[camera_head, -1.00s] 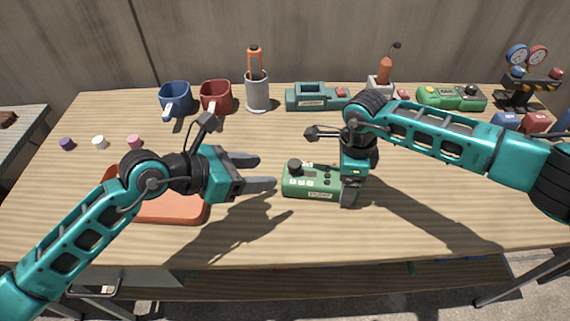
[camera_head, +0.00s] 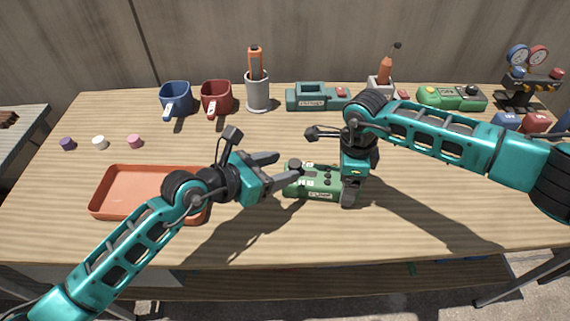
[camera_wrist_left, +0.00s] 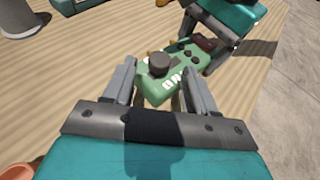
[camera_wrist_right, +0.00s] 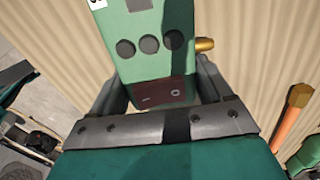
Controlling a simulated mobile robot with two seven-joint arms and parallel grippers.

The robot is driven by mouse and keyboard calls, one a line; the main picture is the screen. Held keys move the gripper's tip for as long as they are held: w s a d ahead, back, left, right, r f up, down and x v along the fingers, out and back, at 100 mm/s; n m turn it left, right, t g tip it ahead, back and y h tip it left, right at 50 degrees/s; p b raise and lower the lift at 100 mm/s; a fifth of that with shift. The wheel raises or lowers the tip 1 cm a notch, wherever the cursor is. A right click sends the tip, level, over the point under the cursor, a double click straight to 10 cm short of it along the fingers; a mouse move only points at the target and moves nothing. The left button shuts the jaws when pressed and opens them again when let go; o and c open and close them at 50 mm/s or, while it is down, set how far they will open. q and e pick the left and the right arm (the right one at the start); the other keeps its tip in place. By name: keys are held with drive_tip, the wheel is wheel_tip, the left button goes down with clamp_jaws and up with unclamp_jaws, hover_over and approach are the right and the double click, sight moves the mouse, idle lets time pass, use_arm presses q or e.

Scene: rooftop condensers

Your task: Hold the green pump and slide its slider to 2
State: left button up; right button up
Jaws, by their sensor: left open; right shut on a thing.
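The green pump (camera_head: 318,183) lies on the table in front of me, with a black knob (camera_head: 295,165) at its left end and dark round buttons. Its label is too small to read. My right gripper (camera_head: 350,190) is shut on the pump's right end, and the right wrist view shows its fingers on either side of the body (camera_wrist_right: 150,55). My left gripper (camera_head: 283,167) is open at the pump's left end, its fingertips close to the knob. In the left wrist view the knob (camera_wrist_left: 160,65) shows between the open fingers. I cannot tell whether they touch it.
An orange tray (camera_head: 97,205) lies at left, partly under my left arm. Blue (camera_head: 175,97) and red (camera_head: 215,96) mugs, a grey cup (camera_head: 257,95), a teal device (camera_head: 310,97) and another green device (camera_head: 450,97) line the back. The front middle is clear.

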sight(295, 167)
use_arm(q)
drive_tip(key=shift+x, duration=1.15)
drive_tip(key=shift+c, duration=0.4)
clamp_jaws()
